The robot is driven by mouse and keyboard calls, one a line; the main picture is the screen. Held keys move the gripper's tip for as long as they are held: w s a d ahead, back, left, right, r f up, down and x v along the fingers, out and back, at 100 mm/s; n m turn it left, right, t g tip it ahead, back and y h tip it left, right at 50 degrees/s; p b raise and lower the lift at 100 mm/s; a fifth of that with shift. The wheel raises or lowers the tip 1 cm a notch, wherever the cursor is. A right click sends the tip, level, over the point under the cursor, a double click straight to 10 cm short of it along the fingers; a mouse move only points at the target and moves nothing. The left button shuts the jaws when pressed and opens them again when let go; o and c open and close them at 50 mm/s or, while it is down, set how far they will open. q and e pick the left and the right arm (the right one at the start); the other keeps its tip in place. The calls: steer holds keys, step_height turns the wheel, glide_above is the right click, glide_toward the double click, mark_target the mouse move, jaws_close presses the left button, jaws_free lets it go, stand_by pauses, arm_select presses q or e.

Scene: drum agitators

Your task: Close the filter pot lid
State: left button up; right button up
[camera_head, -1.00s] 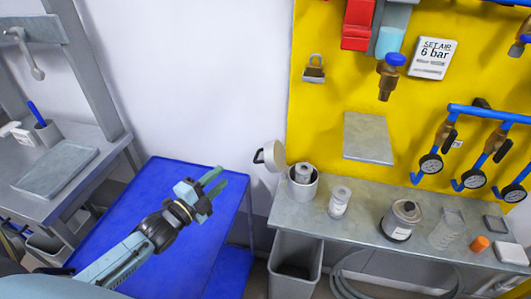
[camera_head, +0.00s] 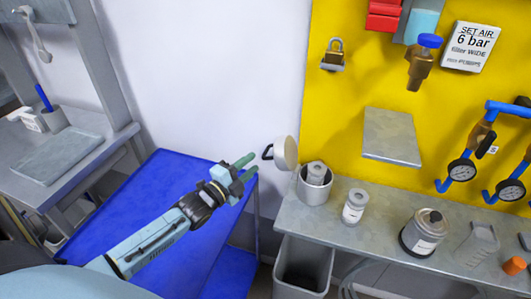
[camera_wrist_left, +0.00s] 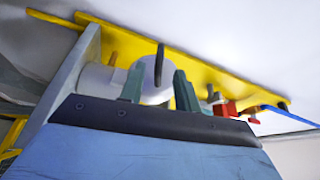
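The filter pot (camera_head: 314,186) is a grey-white cylinder at the left end of the grey bench, with a grey filter element standing in it. Its round cream lid (camera_head: 287,153) stands open, tipped up at the pot's left, with a dark handle (camera_head: 268,152) facing left. My left gripper (camera_head: 247,166) is open and empty, just left of the handle and apart from it. In the left wrist view the lid (camera_wrist_left: 149,72) and its dark upright handle (camera_wrist_left: 159,64) show beyond and between the spread fingers (camera_wrist_left: 155,86). My right gripper is not in view.
The grey bench (camera_head: 385,228) carries a clear jar (camera_head: 354,207), a metal can (camera_head: 424,232) and an orange cap (camera_head: 513,265). A blue cart (camera_head: 150,215) lies under my left arm. A grey bin (camera_head: 302,265) stands below the bench. A yellow panel with valves rises behind.

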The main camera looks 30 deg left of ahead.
mark_target(266, 151)
arm_select(q)
steer(key=w, duration=0.4)
steer(key=w+d, duration=0.1)
steer(key=w, duration=0.2)
steer(key=shift+r, duration=0.2)
steer(key=shift+s, duration=0.1)
jaws_close()
